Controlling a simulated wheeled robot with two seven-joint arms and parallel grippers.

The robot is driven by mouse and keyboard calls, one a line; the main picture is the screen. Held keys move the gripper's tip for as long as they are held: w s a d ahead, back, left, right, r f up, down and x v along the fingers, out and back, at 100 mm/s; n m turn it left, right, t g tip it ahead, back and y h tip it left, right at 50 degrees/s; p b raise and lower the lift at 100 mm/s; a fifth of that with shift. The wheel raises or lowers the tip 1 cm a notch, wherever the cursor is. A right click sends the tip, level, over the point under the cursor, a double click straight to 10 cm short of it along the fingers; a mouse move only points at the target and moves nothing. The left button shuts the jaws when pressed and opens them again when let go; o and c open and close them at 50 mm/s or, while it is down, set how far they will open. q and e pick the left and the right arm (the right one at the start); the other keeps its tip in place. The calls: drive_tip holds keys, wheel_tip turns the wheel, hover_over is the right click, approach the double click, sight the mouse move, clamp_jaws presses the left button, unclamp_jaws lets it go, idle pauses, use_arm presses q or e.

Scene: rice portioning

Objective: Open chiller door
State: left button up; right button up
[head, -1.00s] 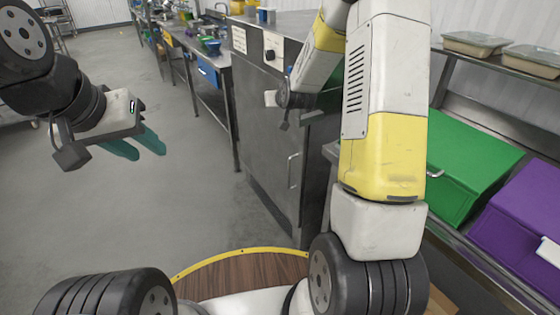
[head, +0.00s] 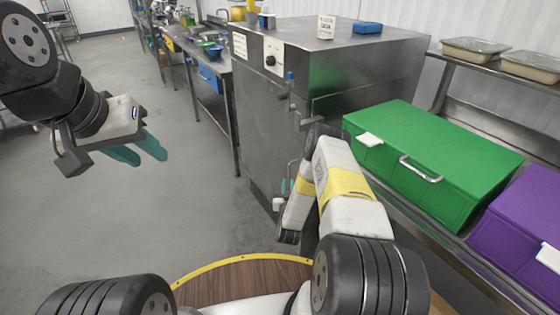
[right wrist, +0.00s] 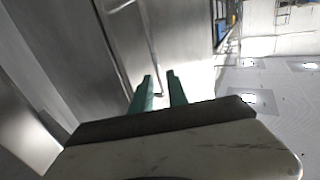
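The chiller (head: 258,130) is a grey stainless-steel cabinet in the middle of the head view, with its door closed. Its upright door handle (head: 292,170) is partly hidden by my right arm. My right gripper (head: 288,187) is low in front of the door, close to the handle. In the right wrist view its two teal fingers (right wrist: 161,80) are apart and point toward the door, with the thin handle bar at their tips. I cannot tell whether they touch it. My left gripper (head: 148,152) is open and empty over the floor at left.
A green box (head: 440,150) and a purple box (head: 520,220) sit on the counter at right. Lidded trays (head: 475,50) lie on a shelf above. A blue item (head: 367,27) and a small white container (head: 326,28) stand on the chiller. The floor at left is clear.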

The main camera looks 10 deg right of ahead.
sight(289, 176)
drive_tip(key=x, duration=0.4)
drive_tip(key=f+x, duration=0.1)
drive_tip(key=x, duration=0.2)
drive_tip(key=shift+d, duration=0.2)
clamp_jaws()
idle(1.4)
